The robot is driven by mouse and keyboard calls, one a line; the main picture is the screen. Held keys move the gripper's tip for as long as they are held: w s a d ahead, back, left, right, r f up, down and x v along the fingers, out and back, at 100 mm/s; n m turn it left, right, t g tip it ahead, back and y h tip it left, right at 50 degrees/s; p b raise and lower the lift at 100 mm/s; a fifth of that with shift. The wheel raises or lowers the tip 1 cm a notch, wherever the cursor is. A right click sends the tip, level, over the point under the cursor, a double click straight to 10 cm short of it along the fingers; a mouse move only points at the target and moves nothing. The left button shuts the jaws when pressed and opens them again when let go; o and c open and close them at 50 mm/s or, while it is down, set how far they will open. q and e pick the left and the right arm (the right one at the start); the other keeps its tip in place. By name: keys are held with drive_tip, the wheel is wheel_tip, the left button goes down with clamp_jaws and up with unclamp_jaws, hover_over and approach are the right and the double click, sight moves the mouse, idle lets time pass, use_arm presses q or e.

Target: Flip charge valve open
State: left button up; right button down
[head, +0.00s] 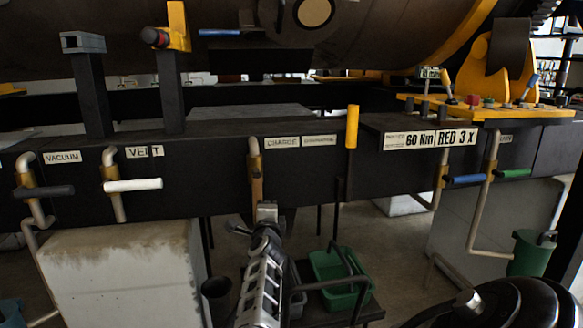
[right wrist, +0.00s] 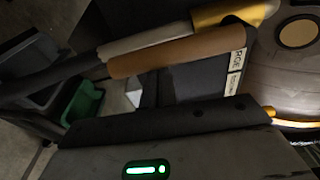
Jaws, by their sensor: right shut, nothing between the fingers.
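The charge valve (head: 255,163) is on the dark panel left of the CHARGE label (head: 282,142) in the head view. It has a pale pipe, a brass body and a brown handle that hangs down along the pipe. In the right wrist view the brown handle (right wrist: 178,52) lies across the upper middle, next to the pipe and brass body (right wrist: 228,14). My right gripper (head: 267,208) is shut and empty at the handle's lower end. I cannot tell whether it touches the handle. My left gripper is out of view.
Vacuum (head: 43,191) and vent (head: 132,185) valves with level handles are to the left. A yellow-topped post (head: 352,126) rises right of the charge valve. Blue (head: 465,179) and green (head: 513,173) handles are farther right. A green crate (head: 338,270) stands below.

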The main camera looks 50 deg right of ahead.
use_arm(q)
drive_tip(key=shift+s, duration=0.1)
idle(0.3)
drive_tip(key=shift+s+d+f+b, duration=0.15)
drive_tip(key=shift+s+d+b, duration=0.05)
drive_tip(key=shift+b, duration=0.1)
use_arm(e)
drive_tip(key=s+a, duration=0.4)
drive_tip(key=s, duration=0.4)
drive_tip(key=shift+s, duration=0.35)
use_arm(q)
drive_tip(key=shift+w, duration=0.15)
use_arm(e)
drive_tip(key=shift+d, duration=0.1)
